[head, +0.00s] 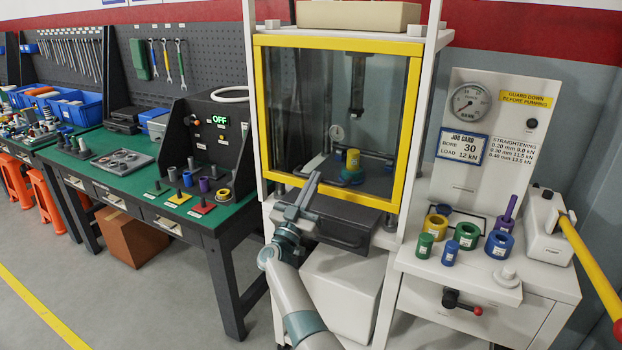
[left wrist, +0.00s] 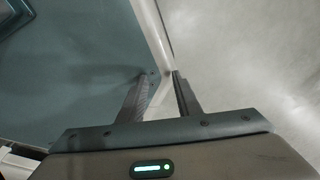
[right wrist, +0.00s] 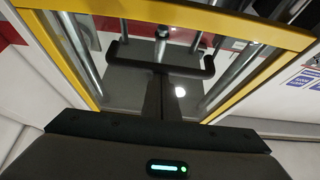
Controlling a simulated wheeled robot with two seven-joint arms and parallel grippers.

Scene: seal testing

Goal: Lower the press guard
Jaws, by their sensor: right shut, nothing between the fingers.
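The press guard (head: 405,130) is a clear panel in a yellow frame on the front of the white press. Its lower yellow rail lies just above a dark protruding bed (head: 325,222) with a bar handle. My right gripper (head: 306,190) is shut and empty, in front of the lower left part of the guard. In the right wrist view, the shut fingertips (right wrist: 162,75) point toward a dark bar (right wrist: 160,62), with the yellow frame around it; I cannot tell whether they touch. My left gripper (left wrist: 163,73) is open and empty, seen only in the left wrist view.
At right, a white bench (head: 420,265) carries several coloured rings and a pump with a yellow lever (head: 590,255). A green-topped workbench (head: 140,185) stands at left.

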